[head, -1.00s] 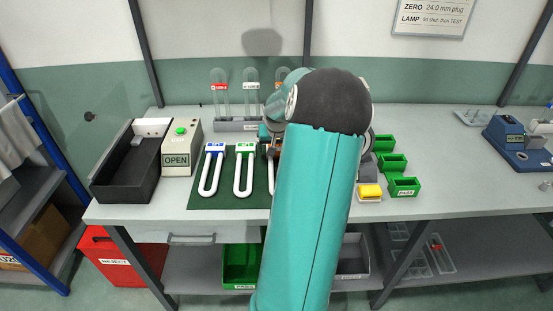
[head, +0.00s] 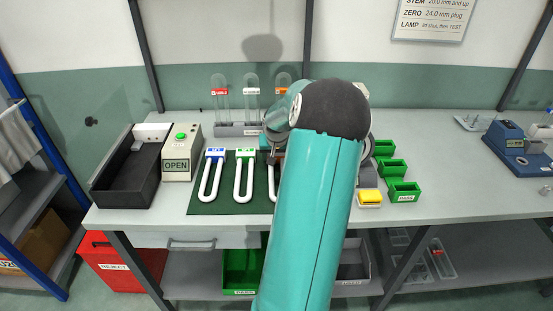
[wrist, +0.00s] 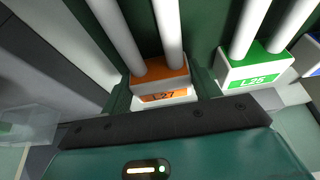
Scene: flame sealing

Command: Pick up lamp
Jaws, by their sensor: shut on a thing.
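Three U-shaped white lamps with coloured bases belong to the green mat (head: 222,208). The blue-based lamp (head: 214,176) and the green-based lamp (head: 244,178) lie on it in full view. The orange-based lamp, labelled L27, shows in the wrist view (wrist: 160,80); in the head view my arm hides most of it. My gripper (wrist: 161,92) is shut on the orange base, one finger on each side. The green base, labelled L25 (wrist: 250,68), is just right of the gripper there. I cannot tell whether the held lamp is clear of the mat.
A black tray (head: 112,190) and a box with an OPEN sign and green button (head: 180,160) stand left. A rack (head: 232,130) with clear tubes is behind the lamps. Green bins (head: 404,190) and a yellow-topped block (head: 369,198) are right. The bench farther right has free room.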

